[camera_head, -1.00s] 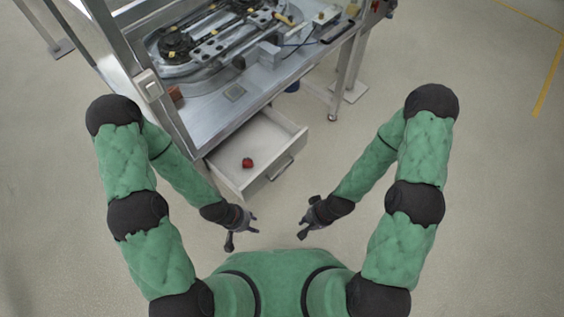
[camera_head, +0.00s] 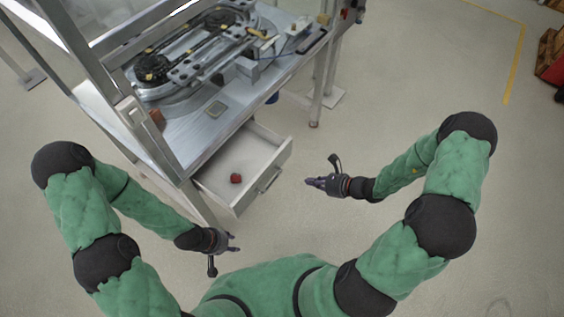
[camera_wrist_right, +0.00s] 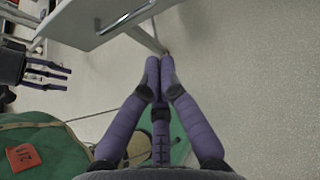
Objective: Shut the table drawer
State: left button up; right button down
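The table drawer (camera_head: 246,201) stands pulled out from under the table's front edge. A small red object (camera_head: 235,178) lies inside it. Its front with the bar handle (camera_head: 269,180) faces me; the handle (camera_wrist_right: 124,17) also shows at the top of the right wrist view. My right gripper (camera_head: 318,183) is to the right of the drawer front, apart from it, pointing left. In the right wrist view its fingers (camera_wrist_right: 160,62) are drawn together with nothing between them. My left gripper (camera_head: 234,241) is below the drawer front, empty, its fingers (camera_wrist_right: 64,75) apart.
The metal table (camera_head: 190,145) carries a ring track (camera_head: 170,92) and several small parts. A frame post (camera_head: 150,135) rises at its left, and a table leg (camera_head: 319,100) stands to the right. Floor right of the drawer is clear.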

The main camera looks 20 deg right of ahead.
jog(key=w+d+m+t, duration=0.1)
jog(key=w+d+t, duration=0.1)
jog(key=b, duration=0.4)
send_near(281, 161)
jog(key=shift+h, duration=0.4)
jog(key=x, duration=0.5)
jog(key=shift+s+a+f, duration=0.15)
jog(key=shift+s, duration=0.05)
jog(key=shift+w+a+m, duration=0.3)
jog(key=shift+w+a, duration=0.15)
jog(key=shift+w, duration=0.2)
